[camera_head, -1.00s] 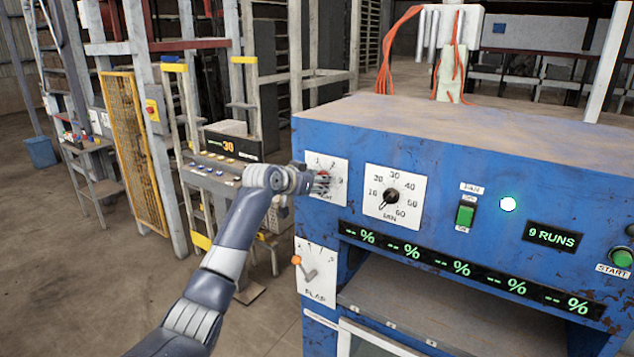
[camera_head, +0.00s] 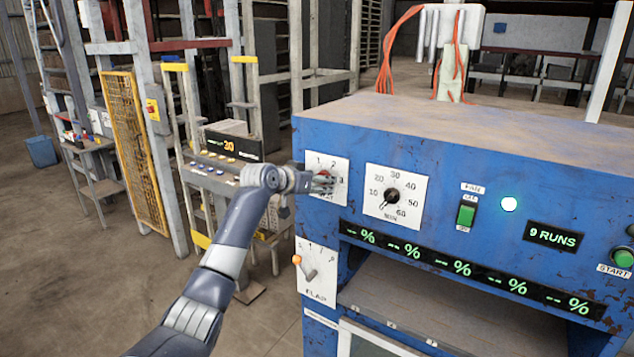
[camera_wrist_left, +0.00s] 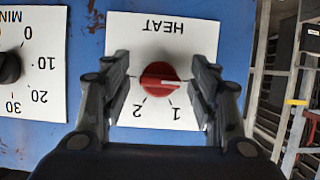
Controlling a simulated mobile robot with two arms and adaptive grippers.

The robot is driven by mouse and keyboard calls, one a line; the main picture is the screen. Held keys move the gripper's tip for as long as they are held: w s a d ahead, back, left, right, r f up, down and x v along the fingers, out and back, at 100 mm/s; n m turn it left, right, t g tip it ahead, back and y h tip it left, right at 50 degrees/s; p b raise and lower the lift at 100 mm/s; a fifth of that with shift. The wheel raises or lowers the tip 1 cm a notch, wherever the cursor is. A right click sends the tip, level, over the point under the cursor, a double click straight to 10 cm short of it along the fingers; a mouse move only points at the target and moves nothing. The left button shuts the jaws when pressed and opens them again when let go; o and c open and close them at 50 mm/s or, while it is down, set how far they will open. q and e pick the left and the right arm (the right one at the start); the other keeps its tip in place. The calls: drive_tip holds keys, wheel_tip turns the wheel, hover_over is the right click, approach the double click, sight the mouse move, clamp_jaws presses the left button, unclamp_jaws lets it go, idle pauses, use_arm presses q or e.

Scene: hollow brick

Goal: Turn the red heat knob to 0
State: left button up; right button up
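The red heat knob (camera_wrist_left: 158,79) sits on the white HEAT plate (camera_wrist_left: 167,27) on the blue machine's front. In the left wrist view the plate looks upside down, with 2 at lower left and 1 at lower right. The knob's white pointer line points right, past the 1 mark; any number there is hidden by a finger. My left gripper (camera_wrist_left: 161,66) is open, one finger on each side of the knob, with small gaps. In the head view my left gripper (camera_head: 326,181) covers most of the knob and part of the plate (camera_head: 318,160). My right gripper is out of view.
The MIN timer dial (camera_head: 391,196) is right of the heat plate. The flap lever (camera_head: 306,268) is below it. A green switch (camera_head: 465,215) and START button (camera_head: 622,257) are farther right. A control desk (camera_head: 212,172) stands behind my left arm.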

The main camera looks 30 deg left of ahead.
use_arm(q)
drive_tip(key=shift+r, duration=0.15)
drive_tip(key=v, duration=1.1)
drive_tip(key=shift+s, duration=0.45)
